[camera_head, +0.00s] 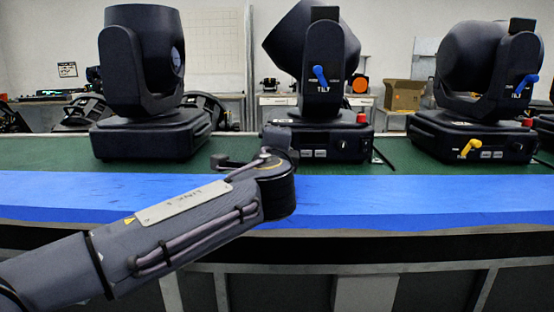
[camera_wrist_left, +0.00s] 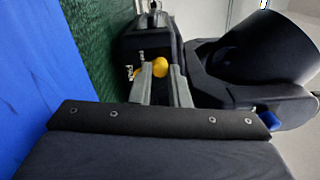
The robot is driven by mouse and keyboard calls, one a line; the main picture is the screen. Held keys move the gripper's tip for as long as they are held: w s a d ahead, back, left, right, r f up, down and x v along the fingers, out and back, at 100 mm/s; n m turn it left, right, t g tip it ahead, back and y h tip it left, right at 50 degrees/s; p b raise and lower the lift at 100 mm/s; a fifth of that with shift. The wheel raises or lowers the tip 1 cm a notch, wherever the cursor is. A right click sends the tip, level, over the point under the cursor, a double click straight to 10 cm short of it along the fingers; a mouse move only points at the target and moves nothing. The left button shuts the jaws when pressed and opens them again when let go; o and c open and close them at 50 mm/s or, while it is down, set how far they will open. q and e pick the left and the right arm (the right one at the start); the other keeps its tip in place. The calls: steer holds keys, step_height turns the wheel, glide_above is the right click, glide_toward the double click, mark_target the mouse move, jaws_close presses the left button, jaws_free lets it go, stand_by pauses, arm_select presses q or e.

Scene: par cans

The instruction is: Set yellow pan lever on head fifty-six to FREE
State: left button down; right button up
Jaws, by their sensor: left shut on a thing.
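Three black moving heads stand in a row. My left gripper (camera_head: 277,143) reaches the front left of the middle head's base (camera_head: 345,145). In the left wrist view my gripper (camera_wrist_left: 162,80) is shut on the yellow pan lever (camera_wrist_left: 160,67), its knob showing between the grey fingers beside the PAN lettering. The head view hides that lever behind my gripper. The middle head's blue tilt lever (camera_head: 320,75) sits on its yoke above TILT; a blue lever also shows in the left wrist view (camera_wrist_left: 262,119). I cannot read any head number. My right gripper is not in view.
The right head (camera_head: 465,135) has its own yellow lever (camera_head: 469,149) and blue lever (camera_head: 526,84). The left head (camera_head: 150,135) shows no lever. The heads stand on a green surface (camera_head: 235,158) with a blue strip (camera_head: 400,195) in front. A cardboard box (camera_head: 404,95) is behind.

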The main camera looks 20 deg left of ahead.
arm_select(q)
steer(key=shift+a+f+n+b, duration=0.1)
steer(key=shift+n+b, duration=0.3)
steer(key=shift+n, duration=0.1)
steer(key=c, duration=1.4)
jaws_free()
steer(key=shift+v, duration=3.95)
